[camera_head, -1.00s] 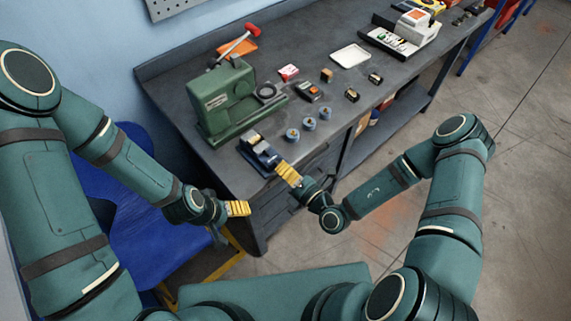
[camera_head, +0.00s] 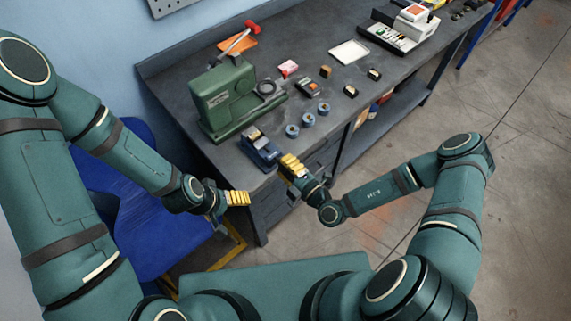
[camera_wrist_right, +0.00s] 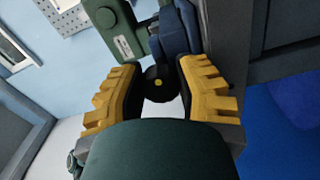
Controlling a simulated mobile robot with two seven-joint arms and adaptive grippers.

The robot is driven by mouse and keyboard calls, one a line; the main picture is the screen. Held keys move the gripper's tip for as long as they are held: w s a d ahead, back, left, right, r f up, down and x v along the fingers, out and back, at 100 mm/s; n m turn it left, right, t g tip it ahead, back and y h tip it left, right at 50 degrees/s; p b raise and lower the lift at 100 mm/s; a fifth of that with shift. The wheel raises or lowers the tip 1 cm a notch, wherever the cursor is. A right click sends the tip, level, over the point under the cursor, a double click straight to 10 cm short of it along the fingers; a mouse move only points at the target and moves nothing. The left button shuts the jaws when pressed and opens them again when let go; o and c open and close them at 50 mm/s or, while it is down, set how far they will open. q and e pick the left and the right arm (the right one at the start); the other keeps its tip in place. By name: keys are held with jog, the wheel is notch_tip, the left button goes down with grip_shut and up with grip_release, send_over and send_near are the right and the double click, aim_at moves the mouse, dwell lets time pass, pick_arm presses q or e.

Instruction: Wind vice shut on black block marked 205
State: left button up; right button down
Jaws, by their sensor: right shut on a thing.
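The small blue vice (camera_head: 262,152) stands at the bench's front edge. In the right wrist view its blue body (camera_wrist_right: 178,32) is ahead, with a dark round knob with a yellow centre (camera_wrist_right: 158,84) at its near end. My right gripper (camera_head: 289,160) has its yellow fingers on both sides of this knob, shut on it; the fingers also show in the right wrist view (camera_wrist_right: 158,76). The block marked 205 cannot be made out; no number is legible and the vice jaws are too small to read. My left gripper (camera_head: 238,198) hangs off the bench's front left, apart from everything.
A green machine (camera_head: 225,98) stands just behind the vice. Several blue-rimmed round pieces (camera_head: 308,119) and small dark blocks (camera_head: 350,91) are to its right. A white tray (camera_head: 350,52) lies farther back. A blue chair (camera_head: 140,215) is below my left arm.

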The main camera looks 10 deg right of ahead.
jog(key=shift+r, duration=0.1)
dwell(0.3)
jog(key=c, duration=0.6)
grip_release()
jog(key=shift+w, duration=0.1)
jog(key=v, duration=1.2)
